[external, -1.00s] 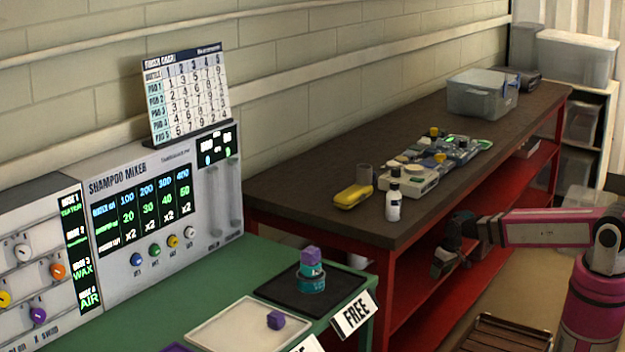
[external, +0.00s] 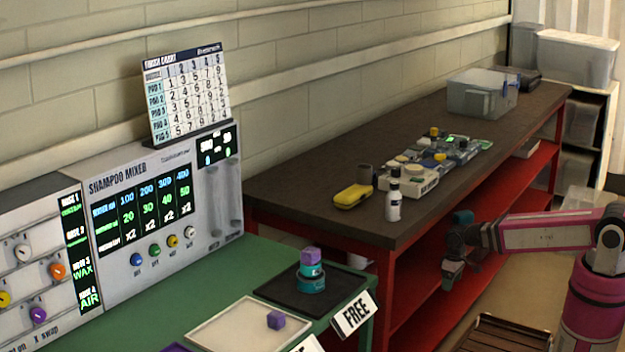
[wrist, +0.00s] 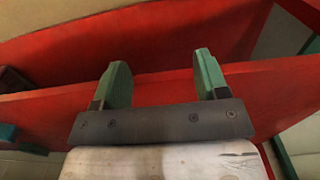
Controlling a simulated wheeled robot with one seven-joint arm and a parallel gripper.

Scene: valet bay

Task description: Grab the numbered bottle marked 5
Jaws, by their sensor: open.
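A white bottle with a dark cap (external: 394,205) stands upright near the front edge of the dark workbench top. No number can be read on it, so I cannot tell whether it is the bottle marked 5. My gripper (external: 452,275) is in front of the red bench, lower than its top and to the right of the white bottle, pointing down. In the wrist view my gripper (wrist: 163,80) has its two green fingers apart with nothing between them. No bottle shows in the wrist view.
The red bench shelf (wrist: 170,92) lies ahead of the fingers. On the dark bench top (external: 330,150) are a yellow case (external: 352,196), a tray of small items (external: 418,180) and a grey bin (external: 481,97). A green table (external: 150,298) stands at front left.

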